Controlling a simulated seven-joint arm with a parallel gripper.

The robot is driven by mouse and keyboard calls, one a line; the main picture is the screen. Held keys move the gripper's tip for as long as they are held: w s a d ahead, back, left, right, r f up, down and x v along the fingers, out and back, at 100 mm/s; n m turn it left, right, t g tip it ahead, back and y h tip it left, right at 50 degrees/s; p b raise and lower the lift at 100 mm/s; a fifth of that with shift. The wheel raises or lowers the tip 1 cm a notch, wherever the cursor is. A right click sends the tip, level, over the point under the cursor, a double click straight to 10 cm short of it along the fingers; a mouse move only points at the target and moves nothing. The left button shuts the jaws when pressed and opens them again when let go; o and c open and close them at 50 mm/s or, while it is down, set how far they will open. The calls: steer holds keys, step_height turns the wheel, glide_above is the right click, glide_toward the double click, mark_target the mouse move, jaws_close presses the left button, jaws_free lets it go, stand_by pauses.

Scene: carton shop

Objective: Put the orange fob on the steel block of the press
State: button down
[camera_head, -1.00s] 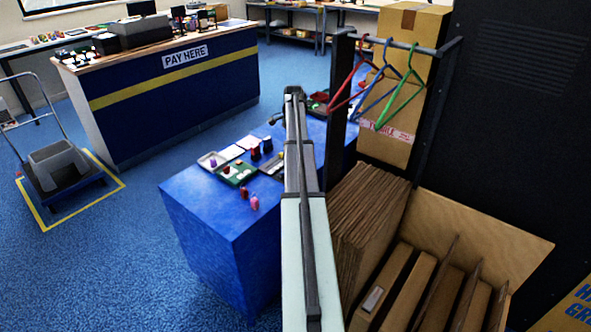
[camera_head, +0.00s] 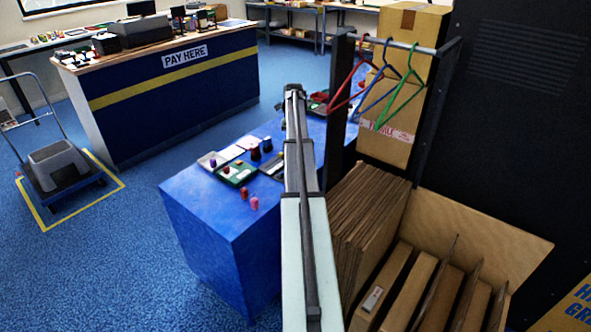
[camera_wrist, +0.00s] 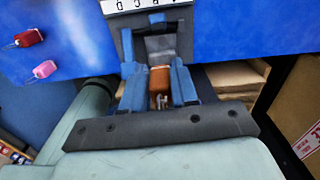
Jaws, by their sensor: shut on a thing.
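In the wrist view my gripper (camera_wrist: 158,84) is shut on the orange fob (camera_wrist: 160,79), which sits between its blue fingers. A small metal ring (camera_wrist: 160,102) hangs at the fob's near end. Just beyond the fob in the picture is a grey steel-looking block (camera_wrist: 160,47) on a dark plate (camera_wrist: 127,42), which appear to be the press. I cannot tell whether the fob touches the block. In the head view my own arm hides the gripper, the fob and the block.
A red fob (camera_wrist: 30,37) and a pink fob (camera_wrist: 45,69) lie on the blue table (camera_head: 215,225), left of my gripper. Trays (camera_head: 238,173) and dark small items stand further back. A rail with hangers (camera_head: 400,95) and cardboard (camera_head: 365,215) stand to the right.

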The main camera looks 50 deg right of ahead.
steer(key=shift+f+m, duration=0.25)
steer(key=shift+m, duration=0.05)
steer(key=shift+f, duration=4.75)
steer(key=shift+f, duration=0.2)
steer(key=c, duration=0.9)
jaws_free()
steer(key=shift+o, duration=0.2)
step_height(320, 180, up, 12)
steer(key=shift+r, duration=0.2)
steer(key=shift+o, duration=0.4)
